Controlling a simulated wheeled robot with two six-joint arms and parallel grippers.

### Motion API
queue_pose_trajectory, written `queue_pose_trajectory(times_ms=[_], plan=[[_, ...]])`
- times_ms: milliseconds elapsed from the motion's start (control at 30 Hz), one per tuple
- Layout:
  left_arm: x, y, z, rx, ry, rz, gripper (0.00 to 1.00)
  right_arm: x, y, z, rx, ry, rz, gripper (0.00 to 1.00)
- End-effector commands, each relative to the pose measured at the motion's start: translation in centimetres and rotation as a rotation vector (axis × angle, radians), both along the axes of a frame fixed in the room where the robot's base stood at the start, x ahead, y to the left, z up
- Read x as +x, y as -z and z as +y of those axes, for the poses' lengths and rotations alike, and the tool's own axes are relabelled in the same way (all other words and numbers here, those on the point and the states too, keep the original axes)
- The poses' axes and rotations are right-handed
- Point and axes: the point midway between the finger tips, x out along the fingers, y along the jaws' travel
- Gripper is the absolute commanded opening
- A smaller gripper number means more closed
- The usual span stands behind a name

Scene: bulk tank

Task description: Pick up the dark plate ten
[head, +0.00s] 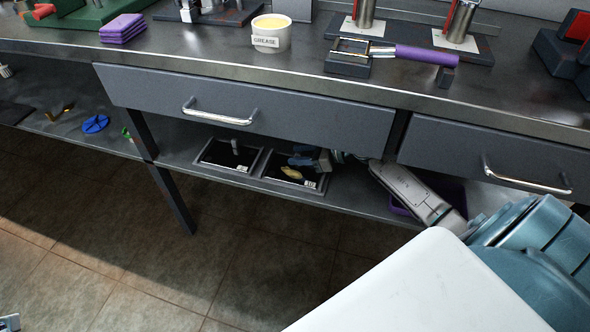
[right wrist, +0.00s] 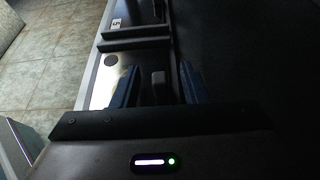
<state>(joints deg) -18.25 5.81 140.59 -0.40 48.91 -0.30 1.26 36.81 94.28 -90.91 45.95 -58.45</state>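My right gripper (head: 305,161) reaches under the bench from the right, with its blue fingers over the right dark tray (head: 325,183) on the lower shelf. In the right wrist view the fingers (right wrist: 158,82) are spread, with a dark upright block (right wrist: 158,86) between them and gaps on both sides. I cannot read a number on this block, so I cannot tell whether it belongs to plate ten. The left dark tray (head: 203,151) holds a small upright dark piece (head: 235,147). A small part of what looks like my left gripper (head: 9,322) shows at the bottom left corner.
A yellow piece (head: 291,173) lies in the right tray. The drawer fronts (head: 250,112) hang closely above the shelf (head: 180,158). A purple bin (head: 400,208) stands behind my right forearm. The benchtop holds a grease pot (head: 271,34) and a purple-handled tool (head: 425,55).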

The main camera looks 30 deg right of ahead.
Motion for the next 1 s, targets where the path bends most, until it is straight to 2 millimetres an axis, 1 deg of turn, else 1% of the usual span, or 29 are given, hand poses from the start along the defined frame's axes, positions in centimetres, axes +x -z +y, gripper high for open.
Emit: queue_pose_trajectory(times_ms=[100, 300, 333, 467, 500, 533, 833, 1000], plan=[[0.0, -0.2, 0.0, -0.002, 0.000, -0.010, 0.36, 0.5, 0.2, 0.4, 0.000, 0.001, 0.000, 0.40], [0.0, -0.4, 0.0, -0.003, -0.001, -0.018, 0.36, 0.5, 0.2, 0.4, 0.000, 0.000, 0.000, 0.40], [0.0, -0.4, 0.0, -0.003, -0.001, -0.018, 0.36, 0.5, 0.2, 0.4, 0.000, 0.000, 0.000, 0.38], [-0.1, -0.4, 0.0, -0.003, -0.001, -0.017, 0.36, 0.5, 0.2, 0.4, 0.000, 0.000, 0.000, 0.12], [-0.1, -0.3, 0.0, -0.003, -0.001, -0.016, 0.36, 0.5, 0.2, 0.4, 0.000, 0.000, 0.000, 0.05], [-0.1, -0.3, 0.0, -0.003, 0.000, -0.016, 0.36, 0.5, 0.2, 0.4, 0.000, 0.000, 0.000, 0.00], [-0.1, -0.1, 0.0, -0.003, 0.000, -0.007, 0.36, 0.5, 0.1, 0.4, 0.001, 0.000, -0.001, 0.00], [-0.1, -0.4, 0.0, -0.003, 0.000, -0.004, 0.36, 0.5, -0.8, 0.4, 0.000, 0.000, -0.001, 0.00]])
